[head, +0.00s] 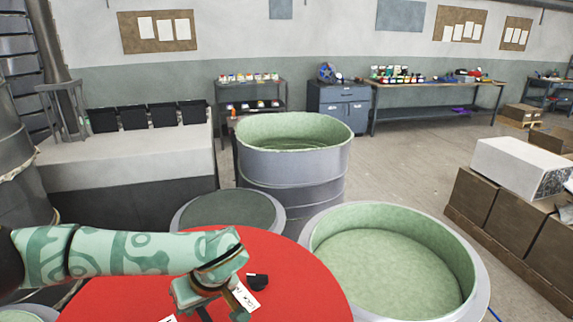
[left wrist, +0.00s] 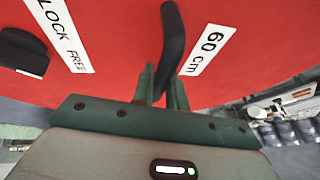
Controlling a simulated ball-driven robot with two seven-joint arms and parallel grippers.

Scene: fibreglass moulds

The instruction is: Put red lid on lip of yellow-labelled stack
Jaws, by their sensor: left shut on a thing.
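The red lid (head: 305,285) is a wide flat disc at the bottom of the head view, cut off by the lower edge. My left gripper (head: 222,307) is over it. In the left wrist view the gripper (left wrist: 162,88) is shut on the lid's black curved handle (left wrist: 173,35). White labels read "LOCK FREE" (left wrist: 62,35) and "60 cm" (left wrist: 207,50). Green-lined grey round moulds show: a tall one (head: 290,175), a wide open one (head: 455,250) right of the lid, and one (head: 228,208) partly behind the lid. No yellow label shows. I cannot tell whether anything supports the lid.
A pale bench (head: 130,160) with black bins (head: 163,115) stands at the left. Brown boxes (head: 510,215) with a white box (head: 515,165) stand at the right. A cabinet (head: 340,105) and a worktable (head: 430,84) line the back wall. Floor (head: 410,160) is clear behind the open mould.

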